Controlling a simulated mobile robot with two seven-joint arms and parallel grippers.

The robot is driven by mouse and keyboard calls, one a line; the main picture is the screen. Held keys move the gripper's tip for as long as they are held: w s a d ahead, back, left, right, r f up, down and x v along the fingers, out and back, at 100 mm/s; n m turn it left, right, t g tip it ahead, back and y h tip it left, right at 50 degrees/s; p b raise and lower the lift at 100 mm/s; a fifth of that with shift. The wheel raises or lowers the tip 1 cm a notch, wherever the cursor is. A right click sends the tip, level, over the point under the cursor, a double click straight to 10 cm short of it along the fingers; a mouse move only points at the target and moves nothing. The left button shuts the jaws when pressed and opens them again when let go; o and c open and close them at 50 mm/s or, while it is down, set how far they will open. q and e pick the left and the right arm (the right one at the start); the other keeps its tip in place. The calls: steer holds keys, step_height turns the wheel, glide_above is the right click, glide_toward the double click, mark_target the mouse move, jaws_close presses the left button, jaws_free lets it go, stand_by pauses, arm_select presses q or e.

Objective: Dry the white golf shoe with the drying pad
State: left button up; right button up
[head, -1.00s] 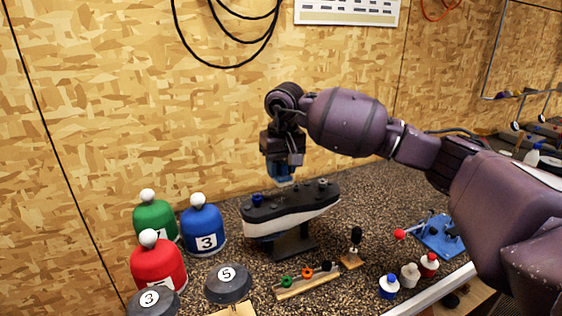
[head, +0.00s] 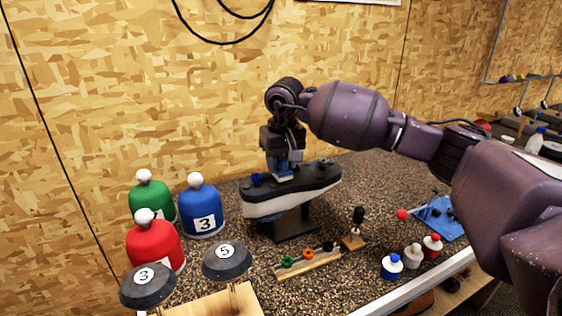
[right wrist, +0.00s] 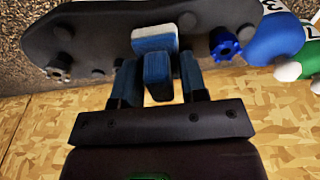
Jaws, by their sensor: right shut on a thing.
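The white golf shoe (head: 265,209) sits upside down on a dark stand (head: 293,226), its black sole facing up. Studs dot the sole; a blue one (head: 257,179) is at the left and also shows in the right wrist view (right wrist: 225,45). My right gripper (head: 280,163) points down over the middle of the sole. It is shut on the blue handle of the drying pad (right wrist: 156,40). The pad's pale face is at the sole; I cannot tell whether it touches. My left gripper is not in view.
Green (head: 151,193), blue (head: 203,211) and red (head: 155,246) domes stand left of the shoe. Dark discs marked 3 (head: 146,287) and 5 (head: 226,262) are in front. A rack of coloured rings (head: 308,264), small bottles (head: 412,257) and a blue tool (head: 440,220) lie right.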

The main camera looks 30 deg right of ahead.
steer(key=shift+f, duration=0.35)
stand_by(0.6)
steer(key=shift+f+b, duration=0.25)
steer(key=shift+b, duration=0.15)
steer(key=shift+w+b, duration=0.3)
steer(key=shift+w, duration=0.45)
steer(key=shift+s, duration=0.9)
steer(key=shift+s+f, duration=0.15)
steer(key=shift+s, duration=0.45)
